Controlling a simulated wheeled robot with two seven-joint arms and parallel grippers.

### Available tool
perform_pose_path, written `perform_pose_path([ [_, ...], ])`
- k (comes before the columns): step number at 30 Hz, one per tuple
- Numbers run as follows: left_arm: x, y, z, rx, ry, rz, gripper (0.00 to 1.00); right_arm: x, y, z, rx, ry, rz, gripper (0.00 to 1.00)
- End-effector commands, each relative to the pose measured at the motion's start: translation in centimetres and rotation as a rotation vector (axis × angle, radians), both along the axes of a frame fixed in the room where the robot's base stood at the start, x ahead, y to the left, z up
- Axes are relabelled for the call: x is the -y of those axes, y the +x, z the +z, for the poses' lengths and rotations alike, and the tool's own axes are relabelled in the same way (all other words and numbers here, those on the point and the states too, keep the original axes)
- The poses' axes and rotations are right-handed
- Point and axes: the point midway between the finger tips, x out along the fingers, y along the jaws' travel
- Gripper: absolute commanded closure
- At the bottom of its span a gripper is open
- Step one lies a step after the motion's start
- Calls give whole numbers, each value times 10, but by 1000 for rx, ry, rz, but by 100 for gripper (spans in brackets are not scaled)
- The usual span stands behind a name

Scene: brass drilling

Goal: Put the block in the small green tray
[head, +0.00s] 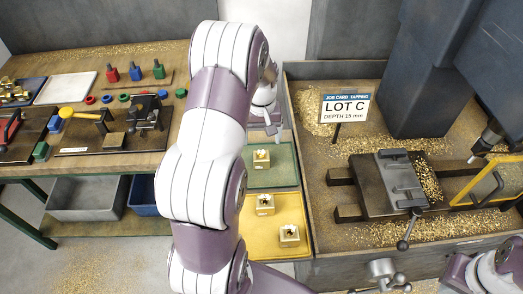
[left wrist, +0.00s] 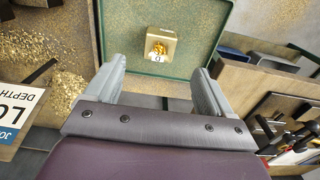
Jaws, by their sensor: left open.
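The small green tray (head: 284,174) lies beside the machine bed in the head view. A brass block (head: 261,158) sits upright on its floor, and gold shavings lie on top of it. The block also shows in the left wrist view (left wrist: 160,46), apart from my fingers, with a small marked label on one face. My left gripper (head: 270,128) is beyond the block in the head view, partly hidden by my arm. In the left wrist view my left gripper (left wrist: 158,78) is open and empty. My right gripper cannot be seen; only part of my right arm shows at the lower right.
A yellow tray (head: 250,245) with two brass blocks adjoins the green tray. A vise (head: 385,185) and a LOT C sign (head: 345,107) stand on the shaving-strewn machine bed (head: 310,160). A workbench (head: 90,140) with tools and coloured parts is at left.

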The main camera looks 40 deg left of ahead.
Motion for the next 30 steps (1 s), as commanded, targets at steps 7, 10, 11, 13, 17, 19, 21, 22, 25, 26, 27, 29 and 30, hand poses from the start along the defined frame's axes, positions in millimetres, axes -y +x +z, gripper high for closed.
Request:
perform_pose_path([
  [7, 52, -15, 30, 25, 10, -171, 17, 0, 0, -2, 0, 0, 0, 100],
  [10, 108, -48, 42, 61, 22, -388, 17, 0, 0, -2, 0, 0, 0, 100],
  [11, 122, -60, 44, 70, 25, -449, 17, 0, 0, -2, 0, 0, 0, 100],
  [13, 148, -86, 46, 93, 33, -572, 17, 0, 0, -2, 0, 0, 0, 100],
  [17, 170, -119, 45, 116, 39, -704, 17, 0, 0, -2, 0, 0, 0, 100],
  [19, 172, -125, 45, 117, 39, -725, 17, 0, 0, -2, 0, 0, 0, 100],
  [21, 172, -125, 44, 116, 39, -726, 17, 0, 0, -2, 0, 0, 0, 100],
  [22, 172, -125, 44, 116, 39, -725, 17, 0, 0, -2, 0, 0, 0, 100],
  [25, 172, -125, 44, 115, 39, -724, 17, 0, 0, -2, 0, 0, 0, 100],
  [26, 172, -125, 44, 115, 39, -723, 17, 0, 0, -2, 0, 0, 0, 100],
  [27, 172, -125, 44, 114, 38, -723, 17, 0, 0, -2, 0, 0, 0, 100],
  [29, 172, -125, 44, 114, 38, -723, 17, 0, 0, -2, 0, 0, 0, 100],
  [30, 172, -125, 44, 114, 38, -723, 17, 0, 0, -2, 0, 0, 0, 100],
])
